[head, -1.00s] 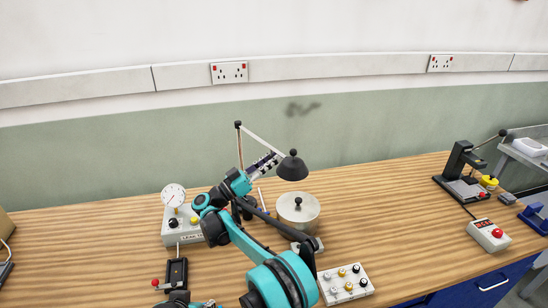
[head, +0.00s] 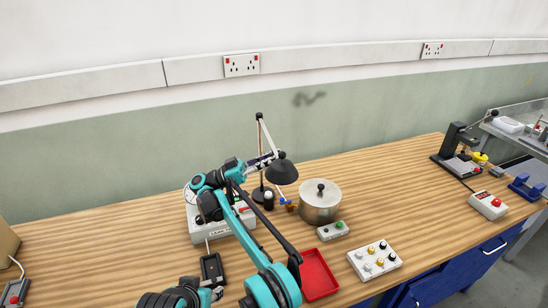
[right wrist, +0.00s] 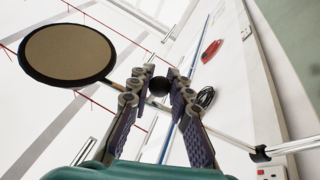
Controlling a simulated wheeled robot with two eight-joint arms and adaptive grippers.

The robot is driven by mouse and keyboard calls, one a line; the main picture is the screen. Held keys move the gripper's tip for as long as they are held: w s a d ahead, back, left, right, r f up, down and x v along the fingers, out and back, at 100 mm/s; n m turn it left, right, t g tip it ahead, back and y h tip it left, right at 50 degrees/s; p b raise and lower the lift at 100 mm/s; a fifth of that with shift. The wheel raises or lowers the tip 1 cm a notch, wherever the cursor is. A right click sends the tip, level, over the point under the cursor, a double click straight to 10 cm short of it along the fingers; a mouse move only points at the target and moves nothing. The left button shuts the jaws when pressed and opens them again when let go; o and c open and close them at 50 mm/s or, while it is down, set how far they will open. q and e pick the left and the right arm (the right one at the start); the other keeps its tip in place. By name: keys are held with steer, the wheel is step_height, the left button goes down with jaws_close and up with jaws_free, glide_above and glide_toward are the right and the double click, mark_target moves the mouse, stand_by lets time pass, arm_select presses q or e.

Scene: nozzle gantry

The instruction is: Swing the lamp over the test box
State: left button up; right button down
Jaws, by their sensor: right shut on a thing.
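The desk lamp has a dark cone shade (head: 282,172) on a thin jointed arm above a black upright. My right gripper (head: 266,160) reaches up to the lamp arm, just left of the shade. In the right wrist view my right gripper (right wrist: 158,92) is shut on the lamp at a black knob, with the shade's pale underside (right wrist: 68,52) at upper left. The white leak test box (head: 203,236) stands left of the lamp, partly hidden by my right arm. The shade hangs to the right of the box, between it and the steel pot. My left gripper is not visible.
The steel pot (head: 321,205) stands right of the lamp, with a small green-button box (head: 333,231) in front. A knob panel (head: 375,262) and a red tray (head: 318,275) lie nearer. A black press (head: 458,148) stands far right.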

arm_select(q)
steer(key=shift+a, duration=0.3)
arm_select(e)
steer(key=shift+a+r, duration=0.15)
steer(key=shift+a, duration=0.1)
steer(key=c, duration=1.4)
jaws_free()
steer(key=shift+o, duration=0.2)
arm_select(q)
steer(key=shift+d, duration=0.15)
arm_select(e)
steer(key=shift+d, duration=0.1)
